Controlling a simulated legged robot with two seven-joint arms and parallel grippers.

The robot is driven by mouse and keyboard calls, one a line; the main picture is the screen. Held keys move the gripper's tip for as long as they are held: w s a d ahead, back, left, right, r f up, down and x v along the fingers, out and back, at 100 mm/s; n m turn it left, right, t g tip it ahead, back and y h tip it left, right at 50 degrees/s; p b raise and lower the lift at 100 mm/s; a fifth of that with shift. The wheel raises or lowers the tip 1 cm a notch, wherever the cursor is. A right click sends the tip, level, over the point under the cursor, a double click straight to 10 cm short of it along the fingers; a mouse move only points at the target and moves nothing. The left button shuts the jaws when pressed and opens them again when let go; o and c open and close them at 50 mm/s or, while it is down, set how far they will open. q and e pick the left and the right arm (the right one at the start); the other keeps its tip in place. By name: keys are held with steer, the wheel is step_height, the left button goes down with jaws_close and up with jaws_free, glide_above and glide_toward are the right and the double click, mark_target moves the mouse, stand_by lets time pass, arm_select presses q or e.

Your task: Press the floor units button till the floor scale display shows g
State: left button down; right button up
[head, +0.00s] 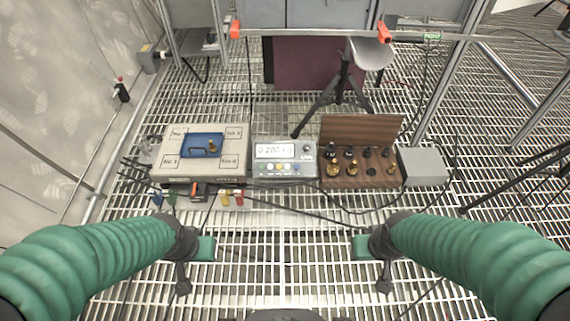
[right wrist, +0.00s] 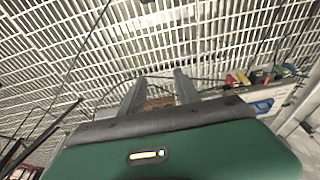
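The floor scale display (head: 284,152) is a grey unit on the grating in the head view, and it seems to read 0.200 kg. Below its screen is a row of small coloured buttons (head: 277,167); their labels are too small to read.
A wooden case (head: 361,130) with several brass and black weights stands right of the display, beside a grey box (head: 423,167). A tripod (head: 342,92) stands behind. The near grating is mostly clear.

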stand_by(0.7)
jaws_close()
stand_by(1.1)
steer(key=shift+w, duration=0.1)
stand_by(0.4)
